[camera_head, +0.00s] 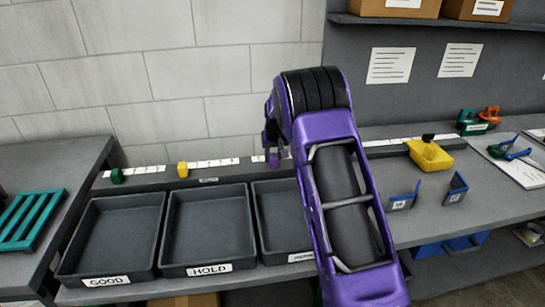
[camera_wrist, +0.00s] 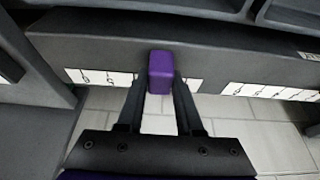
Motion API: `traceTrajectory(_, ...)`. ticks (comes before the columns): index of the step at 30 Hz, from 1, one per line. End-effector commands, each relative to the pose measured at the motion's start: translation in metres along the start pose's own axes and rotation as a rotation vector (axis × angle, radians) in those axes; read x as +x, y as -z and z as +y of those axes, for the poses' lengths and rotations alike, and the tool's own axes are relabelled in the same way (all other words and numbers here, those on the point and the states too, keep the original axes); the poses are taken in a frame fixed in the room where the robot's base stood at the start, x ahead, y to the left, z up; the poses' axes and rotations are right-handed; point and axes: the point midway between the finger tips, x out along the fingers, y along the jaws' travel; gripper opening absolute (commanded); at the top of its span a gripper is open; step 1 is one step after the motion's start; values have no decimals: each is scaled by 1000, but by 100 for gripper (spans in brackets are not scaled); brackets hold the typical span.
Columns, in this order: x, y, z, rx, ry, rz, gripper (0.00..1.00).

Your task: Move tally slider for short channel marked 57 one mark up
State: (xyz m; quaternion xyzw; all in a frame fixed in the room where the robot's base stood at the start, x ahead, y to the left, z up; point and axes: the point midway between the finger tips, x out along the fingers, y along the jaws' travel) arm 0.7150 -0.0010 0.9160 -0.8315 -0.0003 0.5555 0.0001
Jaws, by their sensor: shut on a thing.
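A purple slider (camera_wrist: 161,73) sits on the tally rail (camera_wrist: 215,50), over a white marked strip. My gripper (camera_wrist: 160,90) has one finger on each side of the slider and is shut on it. In the head view the slider (camera_head: 273,158) shows just left of my purple arm, which hides much of the gripper and the rail behind it. The slider's exact mark cannot be read. Two blue channel pieces (camera_head: 403,200) (camera_head: 456,189) with small labels stand on the bench at right; their numbers are too small to read.
A green slider (camera_head: 117,175) and a yellow slider (camera_head: 183,168) sit farther left on the rail. Trays marked GOOD (camera_head: 70,235) and HOLD (camera_head: 167,235) and a third, partly hidden tray (camera_head: 257,215) stand before it. A yellow block (camera_head: 430,155) lies right of my arm.

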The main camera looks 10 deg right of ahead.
Motion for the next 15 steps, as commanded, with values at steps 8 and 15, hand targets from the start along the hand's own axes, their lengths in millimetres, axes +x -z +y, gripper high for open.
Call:
traceTrajectory(8, 1, -1, 39, 2, -2, -1, 0)
traceTrajectory(15, 0, -1, 38, 0, -1, -1, 0)
